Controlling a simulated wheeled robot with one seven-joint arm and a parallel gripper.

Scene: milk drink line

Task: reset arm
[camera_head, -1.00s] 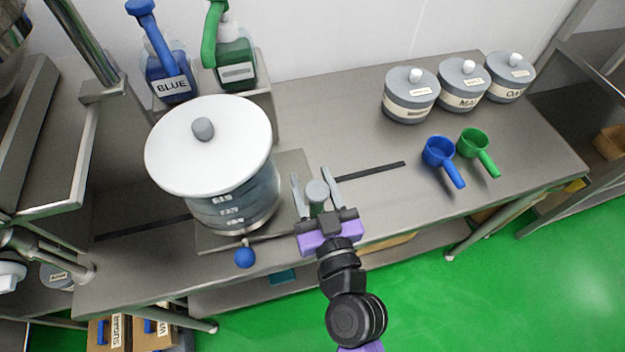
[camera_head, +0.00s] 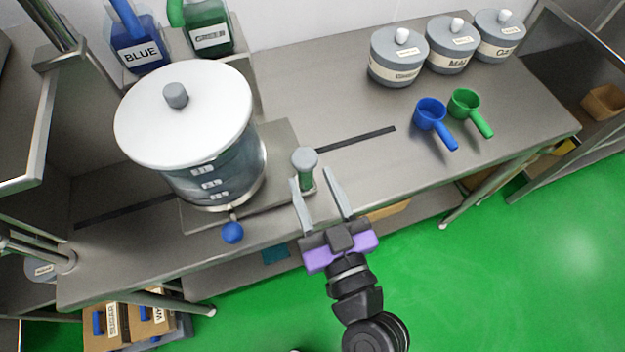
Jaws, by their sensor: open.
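My gripper (camera_head: 322,182) is open and empty, its two fingers pointing up the picture over the front edge of the steel table (camera_head: 345,100). A small grey-capped container (camera_head: 305,162) with some green on it stands just beyond the left fingertip. It is on the table, to the right of the large tank, and is not between the fingers. Part of it is hidden behind the finger.
A large white-lidded tank (camera_head: 183,115) with a blue tap knob (camera_head: 232,232) stands left. Blue (camera_head: 138,45) and green (camera_head: 208,35) dispensers are behind it. Blue (camera_head: 431,112) and green (camera_head: 465,103) scoops and grey lidded jars (camera_head: 397,62) are right. Green floor lies in front.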

